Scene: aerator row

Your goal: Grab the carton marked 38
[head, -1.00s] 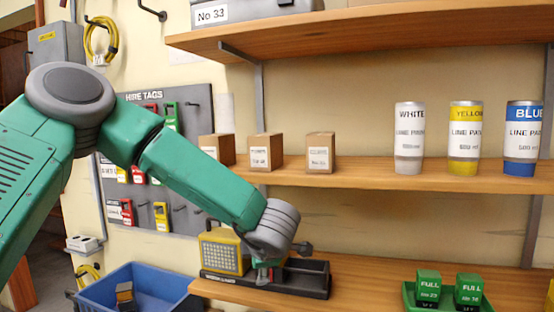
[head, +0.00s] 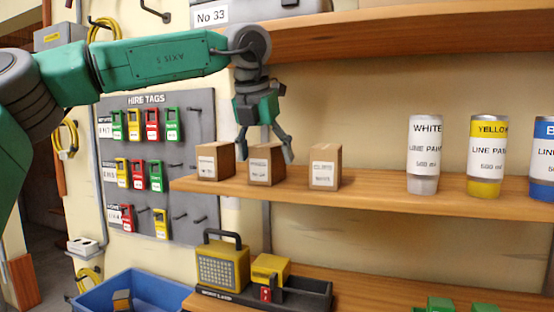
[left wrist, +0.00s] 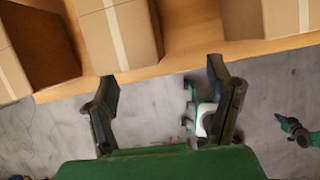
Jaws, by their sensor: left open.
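Three small brown cartons stand in a row on the middle shelf: a left carton (head: 210,162), a middle carton (head: 262,170) and a right carton (head: 325,169). Each has a white front label too small to read, so I cannot tell which is marked 38. My left gripper (head: 265,158) is open and empty, pointing down in front of the middle carton, which it partly covers. In the left wrist view the open fingers (left wrist: 163,76) are at the shelf's front edge, with carton tops (left wrist: 117,32) beyond them.
The middle shelf (head: 380,193) also holds white (head: 424,155), yellow (head: 487,158) and blue paint cans. An upper shelf (head: 400,40) overhangs it. A tag board (head: 195,115) hangs at left. Below are a yellow lamp-like box (head: 222,268) and a blue crate (head: 150,285).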

